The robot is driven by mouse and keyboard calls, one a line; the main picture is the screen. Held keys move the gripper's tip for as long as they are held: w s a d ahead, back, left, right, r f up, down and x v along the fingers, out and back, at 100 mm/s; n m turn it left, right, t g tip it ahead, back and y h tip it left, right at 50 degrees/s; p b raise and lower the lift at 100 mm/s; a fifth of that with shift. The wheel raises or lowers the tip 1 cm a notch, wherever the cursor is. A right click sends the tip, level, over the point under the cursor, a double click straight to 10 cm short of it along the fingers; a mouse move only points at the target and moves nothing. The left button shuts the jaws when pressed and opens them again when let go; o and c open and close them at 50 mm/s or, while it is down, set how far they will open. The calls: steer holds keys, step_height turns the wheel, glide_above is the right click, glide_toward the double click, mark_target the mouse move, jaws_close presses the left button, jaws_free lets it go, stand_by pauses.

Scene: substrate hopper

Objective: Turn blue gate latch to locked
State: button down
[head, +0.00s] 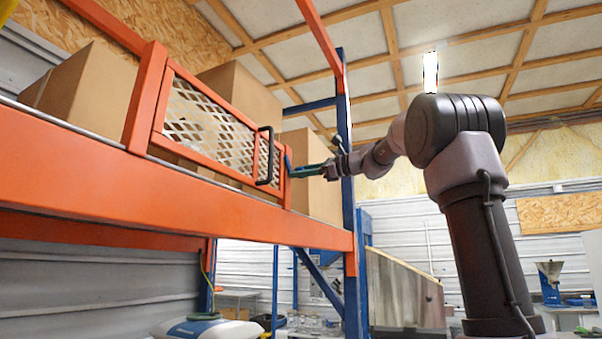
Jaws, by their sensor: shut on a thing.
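The orange gate (207,122) with a pale mesh panel stands on the orange shelf beam in the head view. A black handle (265,156) is fixed near its right end. The blue latch (288,160) shows as a small blue piece at the gate's right edge, beside the orange post. My gripper (298,172) reaches in from the right with its green fingers at the latch. It is shut on the latch, though the contact is small and partly hidden by the fingers. The latch's exact angle is hard to tell.
The orange beam (150,195) runs below the gate. Cardboard boxes (82,90) stand behind the gate. A blue upright (346,150) rises close behind my wrist. The space right of the rack around my arm looks open.

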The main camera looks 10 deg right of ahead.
steer(key=n, duration=0.5)
steer(key=shift+f+n, duration=0.1)
steer(key=shift+n, duration=0.2)
steer(key=n, duration=0.4)
steer(key=shift+f+n, duration=0.1)
steer(key=shift+n, duration=0.3)
steer(key=shift+c, duration=2)
jaws_free()
steer(key=v, duration=1.1)
